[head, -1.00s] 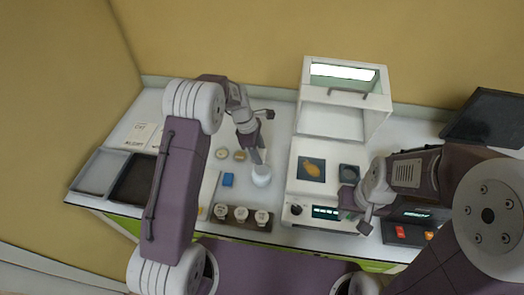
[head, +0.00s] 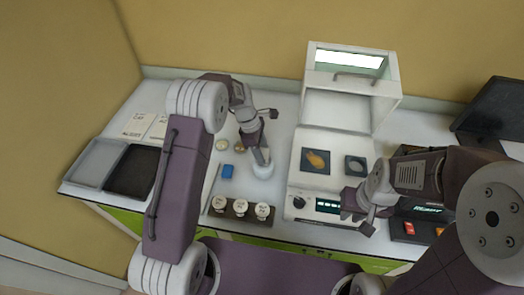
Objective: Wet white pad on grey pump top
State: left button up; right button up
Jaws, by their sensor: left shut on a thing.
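The pump dispenser (head: 263,171) is a small, round, pale thing standing on the bench in the middle of the head view. My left gripper (head: 262,158) points down right over its top and hides much of it. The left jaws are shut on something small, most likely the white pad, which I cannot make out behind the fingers. I cannot tell whether it touches the pump top. My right gripper (head: 352,204) hangs before the front panel of the white instrument, away from the pump; its fingers are too small to read.
A dark rack (head: 229,213) with three white-lidded jars stands in front. The white instrument (head: 303,180) is close on the right. Two trays (head: 95,163) lie far left.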

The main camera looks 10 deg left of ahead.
pick_arm(q)
jog(key=shift+d, duration=0.1)
jog(key=shift+f+b, duration=0.5)
jog(key=shift+f, duration=0.55)
dwell(0.8)
jog(key=shift+r, duration=0.15)
dwell(0.3)
notch_tip(320, 180, up, 7)
jog(key=p, duration=0.7)
dwell(0.4)
